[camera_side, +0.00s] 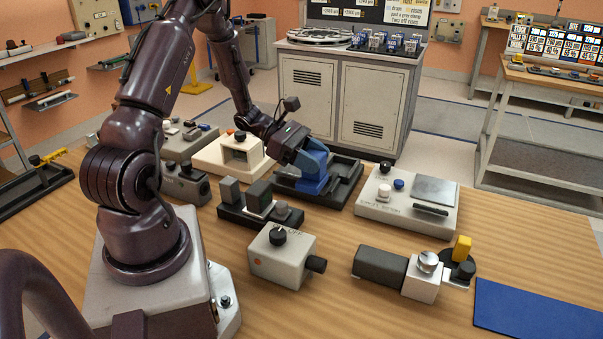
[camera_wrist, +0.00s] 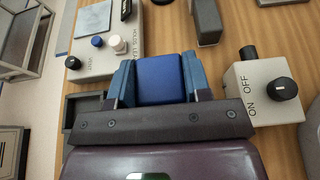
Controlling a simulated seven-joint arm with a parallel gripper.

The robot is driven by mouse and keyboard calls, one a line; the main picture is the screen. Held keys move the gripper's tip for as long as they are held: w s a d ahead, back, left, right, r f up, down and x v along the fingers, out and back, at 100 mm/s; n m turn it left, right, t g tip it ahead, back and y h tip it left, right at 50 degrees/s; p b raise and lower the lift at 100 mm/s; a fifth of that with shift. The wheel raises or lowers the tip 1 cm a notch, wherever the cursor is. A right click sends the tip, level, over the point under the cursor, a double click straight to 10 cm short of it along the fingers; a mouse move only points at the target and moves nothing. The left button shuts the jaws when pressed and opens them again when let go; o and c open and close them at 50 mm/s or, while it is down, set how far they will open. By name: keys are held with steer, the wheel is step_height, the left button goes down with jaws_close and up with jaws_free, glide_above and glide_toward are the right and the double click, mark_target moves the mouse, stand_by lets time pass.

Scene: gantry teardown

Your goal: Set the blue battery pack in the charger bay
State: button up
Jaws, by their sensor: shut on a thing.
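The blue battery pack (camera_side: 313,183) is between the fingers of my gripper (camera_side: 313,157), which is shut on it. In the side view the pack is upright, low over or in a black tray-like bay (camera_side: 346,190). I cannot tell whether it touches the bay floor. In the wrist view the pack (camera_wrist: 160,79) fills the space between the two blue fingers of my gripper (camera_wrist: 159,75). The bay shows only in part there, its dark wall (camera_wrist: 84,103) left of the fingers. No label marks this bay as the charger.
A white box with buttons (camera_side: 406,199) stands right of the bay. A black holder with blocks (camera_side: 260,207) and an ON/OFF switch box (camera_side: 282,257) stand in front. A cream housing (camera_side: 233,153) is close on the left. A blue mat (camera_side: 537,312) lies front right.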

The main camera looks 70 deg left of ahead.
steer(key=w+a+f, duration=0.1)
steer(key=w+a, duration=1.3)
steer(key=a, duration=0.1)
steer(key=shift+w+d+f, duration=0.1)
steer(key=shift+f, duration=1.05)
steer(key=shift+w+d+f, duration=0.1)
steer(key=shift+f, duration=1)
steer(key=shift+f, duration=0.1)
steer(key=shift+f, duration=0.95)
steer(key=shift+f, duration=0.35)
steer(key=o, duration=1.2)
steer(key=v, duration=1.3)
